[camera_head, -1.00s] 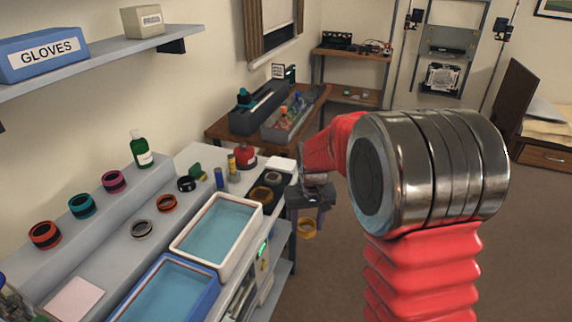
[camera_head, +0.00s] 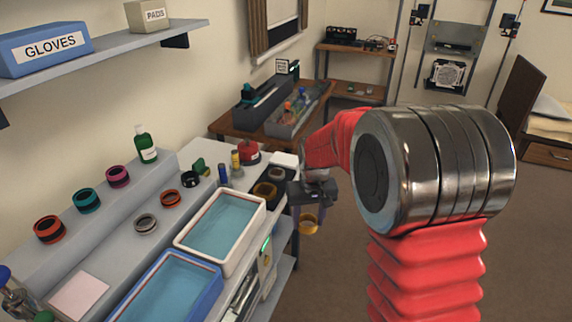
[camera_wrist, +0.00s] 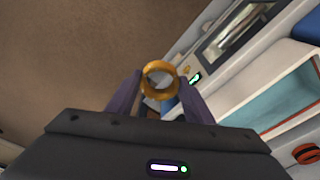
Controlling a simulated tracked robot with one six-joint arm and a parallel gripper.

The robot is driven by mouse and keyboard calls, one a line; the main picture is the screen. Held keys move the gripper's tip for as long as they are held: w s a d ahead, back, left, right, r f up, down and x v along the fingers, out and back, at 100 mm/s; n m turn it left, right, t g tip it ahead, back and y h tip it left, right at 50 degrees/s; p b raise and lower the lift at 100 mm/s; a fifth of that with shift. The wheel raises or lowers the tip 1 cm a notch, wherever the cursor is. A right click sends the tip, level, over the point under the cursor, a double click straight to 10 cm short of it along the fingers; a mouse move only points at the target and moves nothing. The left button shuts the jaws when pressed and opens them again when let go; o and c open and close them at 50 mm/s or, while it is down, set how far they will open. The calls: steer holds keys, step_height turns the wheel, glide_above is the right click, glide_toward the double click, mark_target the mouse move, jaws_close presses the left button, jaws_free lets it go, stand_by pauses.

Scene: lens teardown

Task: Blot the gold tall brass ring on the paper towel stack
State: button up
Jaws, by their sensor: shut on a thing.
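The gold brass ring (camera_head: 308,226) hangs in my gripper (camera_head: 308,208), off the bench's right edge and over the floor. In the wrist view, my gripper (camera_wrist: 160,84) is shut on the ring (camera_wrist: 160,96) between its two dark fingers, with the ring's opening facing the camera. A flat white block (camera_head: 284,160) at the bench's far end may be the paper towel stack. A flat pale pink pad (camera_head: 79,297) lies at the near left, so I cannot tell for sure which is the stack.
A white-rimmed tray (camera_head: 259,209) and a blue-rimmed tray (camera_head: 213,290) of bluish liquid stand on the bench. Coloured rings, including a teal one (camera_head: 87,200), and a green bottle (camera_head: 146,146) line the back ledge. Brown floor (camera_head: 340,285) is clear to the right.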

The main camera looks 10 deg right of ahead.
steer(key=s+f, duration=0.4)
steer(key=f, duration=1.1)
steer(key=shift+a, duration=0.15)
steer(key=shift+s, duration=0.15)
